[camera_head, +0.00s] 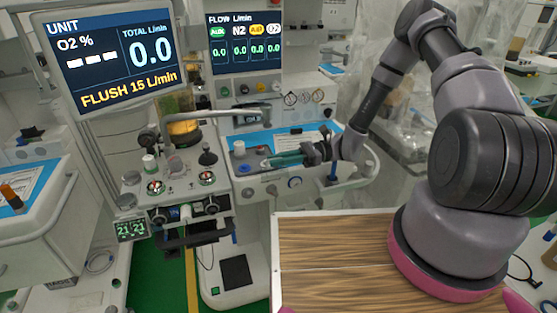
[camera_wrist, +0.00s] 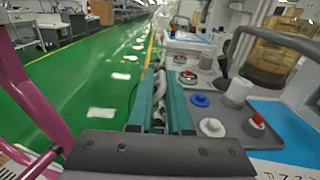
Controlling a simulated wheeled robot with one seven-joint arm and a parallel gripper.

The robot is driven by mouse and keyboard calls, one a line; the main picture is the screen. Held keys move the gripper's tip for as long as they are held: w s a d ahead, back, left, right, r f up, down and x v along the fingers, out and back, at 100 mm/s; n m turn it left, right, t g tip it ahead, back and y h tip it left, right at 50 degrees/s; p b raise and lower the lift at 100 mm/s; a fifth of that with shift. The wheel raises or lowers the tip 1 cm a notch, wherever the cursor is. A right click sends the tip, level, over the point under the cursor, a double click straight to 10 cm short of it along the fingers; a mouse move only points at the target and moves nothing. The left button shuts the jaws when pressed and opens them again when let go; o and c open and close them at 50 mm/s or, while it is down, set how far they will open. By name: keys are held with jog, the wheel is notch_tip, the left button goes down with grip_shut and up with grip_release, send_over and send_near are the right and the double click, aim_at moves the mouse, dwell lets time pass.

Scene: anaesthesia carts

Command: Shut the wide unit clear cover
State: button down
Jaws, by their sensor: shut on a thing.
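My gripper (camera_head: 278,160) reaches in from the right over the front of the middle cart's work surface (camera_head: 225,160), its teal fingers pointing left. In the wrist view its two fingers (camera_wrist: 160,105) lie nearly parallel, close together. A pale grey, curved thing (camera_wrist: 158,85) shows between them, with the floor beyond, and the jaws are shut on it. I cannot tell whether this thing is part of the clear cover. No clear cover stands out plainly against the pale cart in either view.
Blue (camera_wrist: 200,99) and white (camera_wrist: 212,127) knobs, a white cylinder (camera_wrist: 237,92) and a red-capped item (camera_wrist: 257,121) stand just right of the fingers. Two screens (camera_head: 115,55) stand behind. A wooden top (camera_head: 335,260) is in front. Green floor is clear at left.

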jog(key=shift+s+f, duration=0.1)
dwell(0.5)
jog(key=s+d+f+n, duration=0.1)
jog(key=s+f+n, duration=0.4)
jog(key=n, duration=0.7)
jog(key=shift+s+d+f, duration=0.3)
jog(key=shift+d+f, duration=0.1)
jog(key=shift+f, duration=0.95)
